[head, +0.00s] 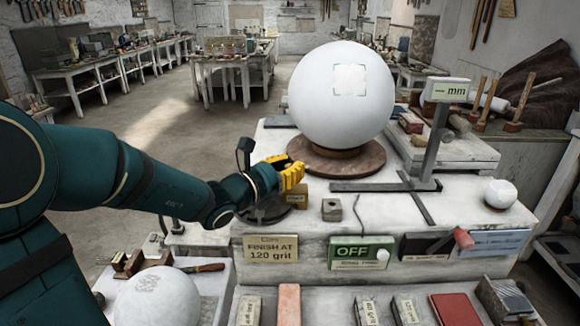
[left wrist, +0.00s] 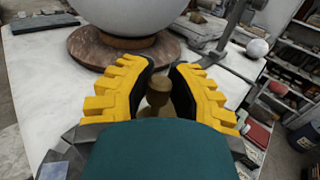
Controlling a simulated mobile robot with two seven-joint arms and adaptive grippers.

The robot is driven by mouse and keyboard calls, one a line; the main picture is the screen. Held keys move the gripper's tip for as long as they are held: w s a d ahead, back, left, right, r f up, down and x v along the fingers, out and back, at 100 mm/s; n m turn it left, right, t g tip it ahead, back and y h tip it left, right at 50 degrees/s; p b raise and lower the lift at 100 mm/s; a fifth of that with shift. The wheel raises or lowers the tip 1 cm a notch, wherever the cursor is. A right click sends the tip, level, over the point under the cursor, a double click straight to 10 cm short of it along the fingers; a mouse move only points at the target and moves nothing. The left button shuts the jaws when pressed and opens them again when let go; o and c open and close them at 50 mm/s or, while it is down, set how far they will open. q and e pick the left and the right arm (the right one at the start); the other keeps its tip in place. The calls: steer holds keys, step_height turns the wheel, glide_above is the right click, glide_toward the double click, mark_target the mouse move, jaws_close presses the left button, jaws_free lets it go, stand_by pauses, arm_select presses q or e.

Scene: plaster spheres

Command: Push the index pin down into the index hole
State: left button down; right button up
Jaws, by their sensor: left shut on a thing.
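My left gripper (head: 290,174) reaches in from the left to just in front of the round brown turntable (head: 336,168). Its yellow fingers, also in the left wrist view (left wrist: 160,70), are shut around a brownish knob, which appears to be the index pin (left wrist: 158,88). In the head view the fingers hide the pin. The index hole is hidden, so I cannot tell how deep the pin sits. A large white plaster sphere (head: 341,110) with a pale square patch rests on the turntable. My right gripper is not in view.
A gauge stand with an "mm" display (head: 447,90) stands right of the sphere. A small metal block (head: 332,210) and a small white ball (head: 501,194) sit on the bench top. An "OFF" panel (head: 360,253) is on the front. A second sphere (head: 158,298) lies lower left.

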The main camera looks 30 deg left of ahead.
arm_select(q)
steer(key=shift+f, duration=0.25)
steer(key=c, duration=0.8)
jaws_free()
steer(key=shift+c, duration=0.2)
steer(key=shift+r+p, duration=1.2)
steer(key=shift+r, duration=0.85)
